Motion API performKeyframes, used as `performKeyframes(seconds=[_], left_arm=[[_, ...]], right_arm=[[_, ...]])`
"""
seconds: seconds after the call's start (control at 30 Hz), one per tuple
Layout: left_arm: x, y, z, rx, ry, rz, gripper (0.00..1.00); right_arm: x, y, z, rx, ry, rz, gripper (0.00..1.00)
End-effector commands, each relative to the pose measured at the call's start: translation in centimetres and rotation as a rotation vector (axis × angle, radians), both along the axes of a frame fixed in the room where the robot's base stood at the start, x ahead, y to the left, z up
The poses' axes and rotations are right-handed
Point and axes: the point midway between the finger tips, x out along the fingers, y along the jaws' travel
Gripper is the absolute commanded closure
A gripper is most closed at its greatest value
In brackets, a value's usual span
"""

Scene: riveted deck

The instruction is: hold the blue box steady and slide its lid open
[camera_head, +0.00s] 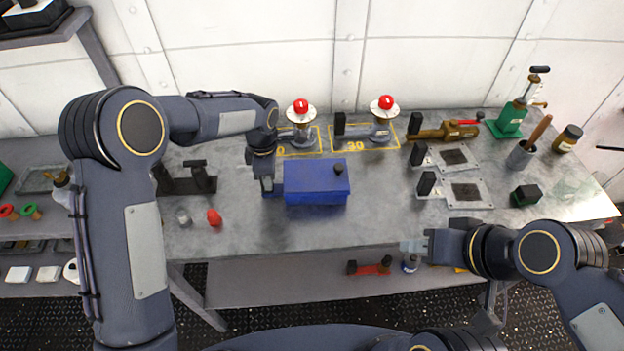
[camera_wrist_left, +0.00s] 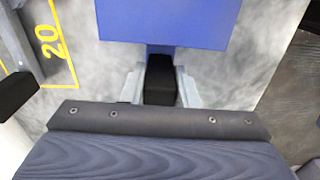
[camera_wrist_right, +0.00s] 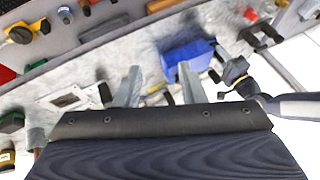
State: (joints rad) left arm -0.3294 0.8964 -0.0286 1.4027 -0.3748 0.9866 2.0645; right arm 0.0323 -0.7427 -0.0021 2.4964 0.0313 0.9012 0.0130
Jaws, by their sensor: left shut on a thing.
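The blue box (camera_head: 316,190) stands on the metal workbench, left of its middle. A small dark knob (camera_head: 338,168) shows on its top, and no opening is visible there. My left gripper (camera_head: 272,188) is at the box's left side. In the left wrist view its fingers are shut on a black handle (camera_wrist_left: 160,80) joined to the blue box (camera_wrist_left: 165,22). My right gripper (camera_head: 414,246) is over the bench's front edge, right of the box and apart from it. In the right wrist view its fingers (camera_wrist_right: 158,88) are spread and empty, with the blue box (camera_wrist_right: 186,55) beyond.
Two red-topped fittings (camera_head: 301,107) (camera_head: 385,103) stand behind the box by yellow markings. Plates with black handles (camera_head: 465,192) lie to the right. A red piece (camera_head: 214,217) lies front left. The bench (camera_head: 370,220) is clear between the box and my right gripper.

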Motion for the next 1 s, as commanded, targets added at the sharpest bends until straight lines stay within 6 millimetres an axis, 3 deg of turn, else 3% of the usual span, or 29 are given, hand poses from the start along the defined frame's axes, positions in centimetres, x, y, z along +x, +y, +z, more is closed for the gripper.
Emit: performKeyframes(seconds=[0.4,0.5,0.63,0.77,1.0], left_arm=[[0.0,0.0,0.0,0.000,0.000,0.000,1.00],[0.0,0.0,0.0,0.000,-0.001,0.000,1.00],[0.0,0.0,0.0,0.000,-0.001,0.000,1.00],[0.0,0.0,0.1,0.000,-0.001,0.000,1.00],[0.0,0.0,0.1,-0.001,-0.001,0.000,1.00]], right_arm=[[0.0,0.0,0.0,0.000,0.000,0.000,0.64],[0.1,0.0,0.1,-0.001,0.001,0.003,0.53],[1.1,-0.3,0.9,-0.020,0.016,0.041,0.53],[3.6,-0.7,2.4,-0.069,0.049,0.129,0.53],[11.1,-0.5,4.8,-0.200,0.129,0.354,0.53]])
